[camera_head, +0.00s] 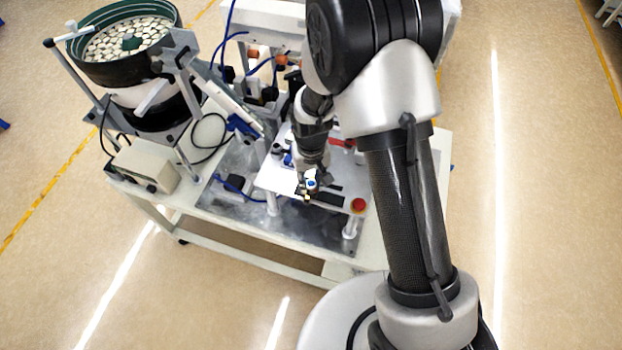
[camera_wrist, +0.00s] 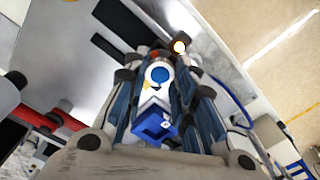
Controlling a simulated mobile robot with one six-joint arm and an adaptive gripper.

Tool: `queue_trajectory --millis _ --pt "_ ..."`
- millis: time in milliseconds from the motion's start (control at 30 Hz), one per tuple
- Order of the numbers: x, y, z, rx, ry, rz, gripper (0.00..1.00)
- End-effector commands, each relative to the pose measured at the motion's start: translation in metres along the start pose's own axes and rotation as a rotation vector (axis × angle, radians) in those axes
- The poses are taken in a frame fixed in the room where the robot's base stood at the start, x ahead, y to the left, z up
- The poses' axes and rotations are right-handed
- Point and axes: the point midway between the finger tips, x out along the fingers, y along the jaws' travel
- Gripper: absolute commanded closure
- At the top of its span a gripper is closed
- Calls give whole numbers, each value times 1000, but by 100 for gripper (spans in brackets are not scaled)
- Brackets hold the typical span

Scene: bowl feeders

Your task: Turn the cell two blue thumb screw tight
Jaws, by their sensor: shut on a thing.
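My gripper (camera_head: 309,188) is low over the near part of the white plate on the cell table, pointing down. In the wrist view my gripper (camera_wrist: 160,70) has its two fingers closed around a small part with a round blue top in a white ring, the blue thumb screw (camera_wrist: 158,75). A small blue spot, the same screw (camera_head: 311,183), shows at the fingertips in the head view. A white body with a blue square end lies below the screw in the wrist view, between the fingers. The screw's thread and seat are hidden, so how tight it is cannot be told.
Red and blue fittings crowd behind my gripper.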

Motion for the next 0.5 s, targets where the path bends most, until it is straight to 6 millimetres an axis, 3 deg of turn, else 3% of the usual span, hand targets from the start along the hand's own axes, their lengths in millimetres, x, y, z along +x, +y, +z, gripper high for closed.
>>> queue_trajectory --millis 200,233,500 --pt "-1 0 -1 -1 2 0 99" --pt "-1 0 -1 -1 2 0 73" --pt "0 0 0 -1 1 0 55"
